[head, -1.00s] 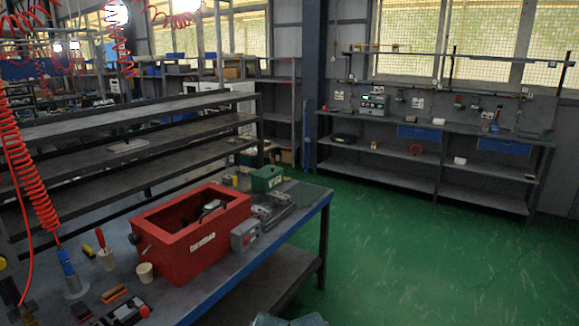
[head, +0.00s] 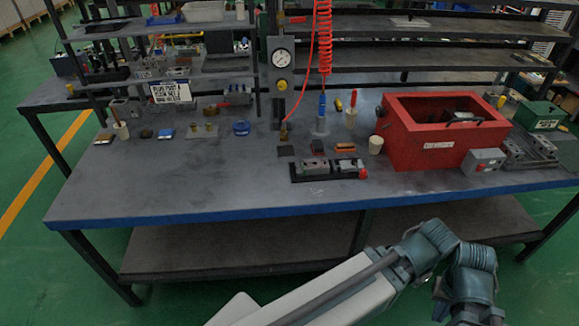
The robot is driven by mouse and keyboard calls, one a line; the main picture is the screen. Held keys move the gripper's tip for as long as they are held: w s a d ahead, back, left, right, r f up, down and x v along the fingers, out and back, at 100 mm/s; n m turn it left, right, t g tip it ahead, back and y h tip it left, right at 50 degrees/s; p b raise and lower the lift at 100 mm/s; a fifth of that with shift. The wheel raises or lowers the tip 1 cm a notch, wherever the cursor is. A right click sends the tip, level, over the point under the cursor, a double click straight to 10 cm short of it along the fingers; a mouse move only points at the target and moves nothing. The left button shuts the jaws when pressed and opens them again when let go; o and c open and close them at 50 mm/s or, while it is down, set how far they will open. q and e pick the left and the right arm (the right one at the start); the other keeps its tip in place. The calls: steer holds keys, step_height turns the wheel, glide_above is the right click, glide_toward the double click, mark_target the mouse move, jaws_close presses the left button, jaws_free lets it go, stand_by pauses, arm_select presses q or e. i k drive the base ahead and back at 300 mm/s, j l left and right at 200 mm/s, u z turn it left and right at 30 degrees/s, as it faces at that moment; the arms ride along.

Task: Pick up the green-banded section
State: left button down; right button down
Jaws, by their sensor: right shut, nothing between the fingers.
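A valve block (head: 325,168) in grey metal sections with a red end piece lies on a dark base near the front edge of the workbench (head: 230,190). My right arm reaches in from the bottom, and my right gripper (head: 466,312) is low at the bottom edge, in front of the bench and well apart from the block. It is shut and empty; its fingers are hard to make out. My left gripper is not in view.
A red open box (head: 420,149) stands on the right of the bench, with a grey switch box (head: 483,162), metal blocks (head: 530,152) and a green box (head: 540,115) beside it. A red coiled hose (head: 322,40) hangs at the back. The bench's left front is clear.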

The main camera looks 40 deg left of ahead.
mark_target(314, 165)
steer(key=u, duration=1.2)
steer(key=j+z, duration=0.75)
steer(key=i+j, duration=0.1)
steer(key=i, duration=0.35)
